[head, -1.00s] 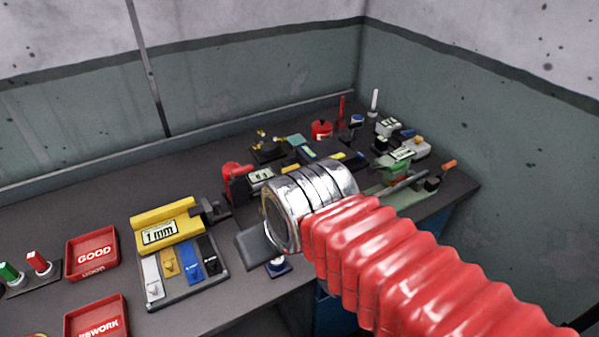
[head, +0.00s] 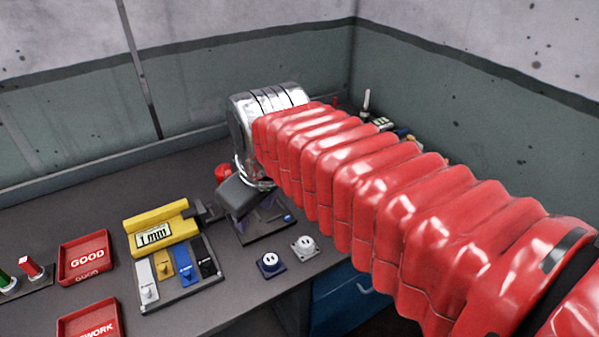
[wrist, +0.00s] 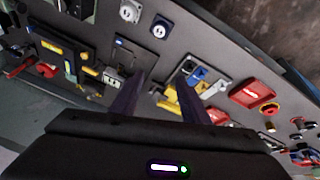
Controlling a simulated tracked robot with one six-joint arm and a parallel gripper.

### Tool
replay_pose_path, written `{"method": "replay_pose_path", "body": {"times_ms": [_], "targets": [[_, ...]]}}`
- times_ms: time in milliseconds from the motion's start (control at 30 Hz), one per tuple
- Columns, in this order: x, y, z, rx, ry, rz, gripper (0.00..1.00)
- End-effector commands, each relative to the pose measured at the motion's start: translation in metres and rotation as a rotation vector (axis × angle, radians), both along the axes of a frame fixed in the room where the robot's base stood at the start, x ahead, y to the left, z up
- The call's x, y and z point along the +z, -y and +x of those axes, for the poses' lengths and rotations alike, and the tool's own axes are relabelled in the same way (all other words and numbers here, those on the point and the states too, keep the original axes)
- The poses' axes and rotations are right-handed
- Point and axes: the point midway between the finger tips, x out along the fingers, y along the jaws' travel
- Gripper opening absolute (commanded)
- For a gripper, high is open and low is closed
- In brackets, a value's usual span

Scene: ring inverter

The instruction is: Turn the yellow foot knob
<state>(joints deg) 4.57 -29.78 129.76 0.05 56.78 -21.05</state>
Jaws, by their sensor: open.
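A dark board with white, yellow, blue and black strips lies on the table in the head view. The yellow strip with its small yellow foot knob (head: 166,272) lies between the white and blue strips. A yellow block marked 1 mm (head: 153,235) sits behind the strips. In the wrist view, the strip board (wrist: 197,75) and the yellow block (wrist: 172,98) show near the right finger; the knob is too small to pick out there. My gripper (wrist: 163,72) is open and empty, with both dark fingers apart. In the head view it is above the table, right of the board; its fingers are unclear.
Red trays marked GOOD (head: 87,259) and REWORK (head: 90,318) lie left of the board. My arm covers much of the back right. Table left of GOOD holds red and green switches (head: 30,266).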

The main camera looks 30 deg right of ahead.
Motion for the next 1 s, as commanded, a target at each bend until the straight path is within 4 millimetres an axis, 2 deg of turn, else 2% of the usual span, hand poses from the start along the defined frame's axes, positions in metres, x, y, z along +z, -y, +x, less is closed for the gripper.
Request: {"method": "replay_pose_path", "body": {"times_ms": [33, 233, 500, 767, 1000], "targets": [[0.004, 0.006, 0.011, 0.031, -0.015, -0.018, 0.41], [0.017, 0.029, 0.049, 0.187, -0.076, -0.090, 0.41], [0.024, 0.066, 0.101, 0.404, -0.156, -0.167, 0.41], [0.019, 0.108, 0.148, 0.623, -0.229, -0.217, 0.41], [0.004, 0.153, 0.186, 0.829, -0.287, -0.243, 0.41]]}}
